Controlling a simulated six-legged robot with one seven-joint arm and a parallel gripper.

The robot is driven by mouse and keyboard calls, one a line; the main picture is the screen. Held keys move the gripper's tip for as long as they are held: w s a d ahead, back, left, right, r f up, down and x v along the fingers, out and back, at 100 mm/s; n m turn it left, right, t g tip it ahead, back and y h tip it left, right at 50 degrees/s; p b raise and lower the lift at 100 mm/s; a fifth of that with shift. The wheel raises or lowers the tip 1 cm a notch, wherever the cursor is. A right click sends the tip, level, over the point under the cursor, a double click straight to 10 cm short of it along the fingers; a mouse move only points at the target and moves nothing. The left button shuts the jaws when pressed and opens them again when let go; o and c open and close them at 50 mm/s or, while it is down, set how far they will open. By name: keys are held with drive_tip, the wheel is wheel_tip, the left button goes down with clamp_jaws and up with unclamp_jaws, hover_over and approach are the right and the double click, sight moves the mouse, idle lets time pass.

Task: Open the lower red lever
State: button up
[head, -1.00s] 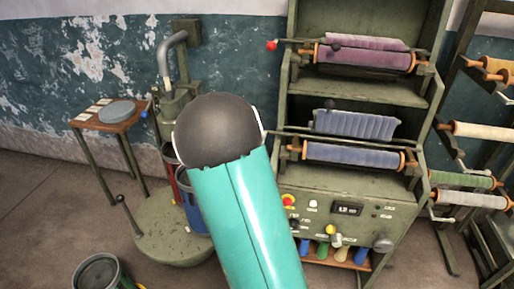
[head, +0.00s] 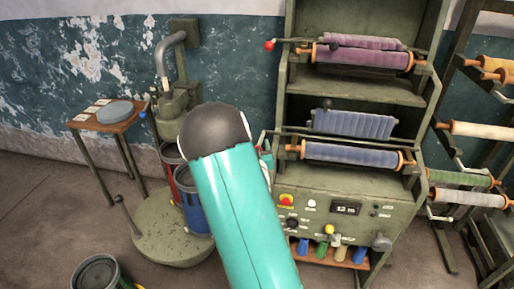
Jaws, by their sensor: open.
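The machine (head: 350,190) stands right of centre with an upper and a lower roller level. A red ball-ended lever (head: 269,45) sticks out at the left of the upper level. The lower level has a similar long bar (head: 350,138) above a blue roller (head: 352,155). The left end of this bar, where a lower red lever would sit, is mostly covered by my arm, so I cannot make out its knob. My teal arm with its dark round joint fills the lower centre. A small teal part of mine shows just right of that joint. My gripper's fingers are hidden.
A round-based green press (head: 172,235) with a red can and a blue can (head: 195,212) stands left. A small wooden table (head: 108,118) is behind it. A control panel (head: 340,215) with knobs is below the lower roller. A spool rack (head: 480,130) stands right.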

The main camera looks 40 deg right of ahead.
drive_tip(key=shift+c, duration=0.2)
clamp_jaws()
